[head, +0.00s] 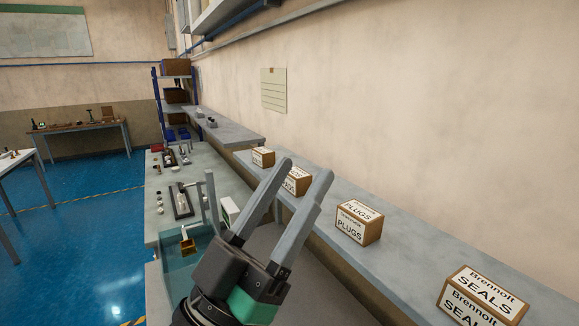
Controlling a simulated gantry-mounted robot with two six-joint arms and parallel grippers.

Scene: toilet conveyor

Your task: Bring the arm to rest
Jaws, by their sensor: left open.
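My left gripper (302,180) fills the lower middle of the head view. Its two long grey fingers stand apart, pointing up and a little right, and I see nothing held between them. The gripper is in front of the workbench and the shelf with the boxes, and its fingers hide part of a box behind them. My right gripper does not show.
A ledge (410,262) along the wall carries a seals box (482,298), a plugs box (358,223) and smaller boxes farther back. The workbench (208,165) holds small fittings and a teal basin (172,257). Open blue floor (95,225) lies left.

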